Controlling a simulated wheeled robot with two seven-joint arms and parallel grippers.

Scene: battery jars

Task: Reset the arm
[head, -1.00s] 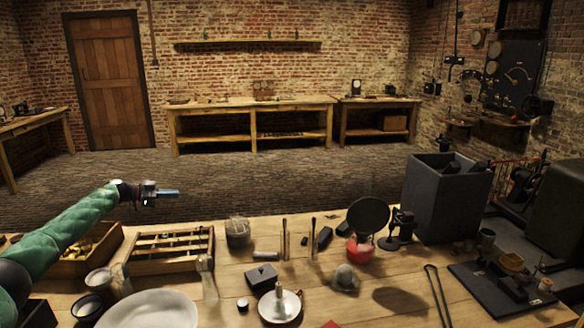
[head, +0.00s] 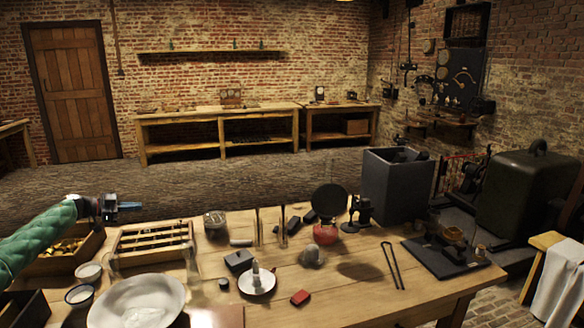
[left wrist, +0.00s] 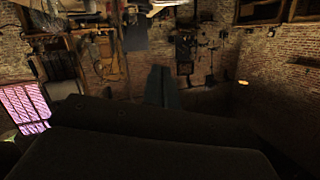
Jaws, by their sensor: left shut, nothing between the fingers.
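My left gripper (head: 127,206) is at the left of the head view. Its arm, in a green sleeve, comes in from the left edge. The gripper is shut and empty, held in the air above the back left of the workbench (head: 350,278) and pointing right. In the left wrist view the shut fingers (left wrist: 162,85) show at the middle, with the dim room beyond them and nothing held. My right gripper is in neither view.
Below the gripper are a wooden box (head: 62,262) and a slotted wooden rack (head: 152,257). A white basin (head: 110,310) stands in front. A round dark disc (head: 330,199) and a tall grey jar (head: 390,190) stand further right. Air right of the gripper is clear.

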